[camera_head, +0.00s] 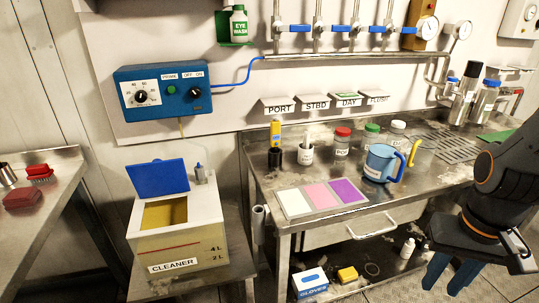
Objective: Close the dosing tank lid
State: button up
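The dosing tank (182,243) is a cream box labelled CLEANER, with level marks 4 L and 2 L, standing on a low metal stand at the left centre. Its blue lid (158,177) is raised, tilted up at the back of the top opening. Yellowish liquid or inner wall (165,213) shows through the opening. My gripper (451,277) is at the lower right, well to the right of the tank, pointing down with blue fingers. The fingers look apart with nothing visible between them. Their tips are near the bottom edge of the view.
A steel bench (265,185) stands between tank and gripper, holding a blue jug (379,163), jars and a coloured card (321,198). A blue dosing pump box (163,91) hangs above the tank. A small grey fitting (199,174) stands beside the lid. A side table (48,210) is at left.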

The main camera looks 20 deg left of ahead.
aim_at(159, 177)
jog(key=u, duration=1.7)
jog(key=k, duration=0.4)
jog(key=u, duration=0.75)
jog(key=i, duration=1.25)
jog(key=z, duration=0.85)
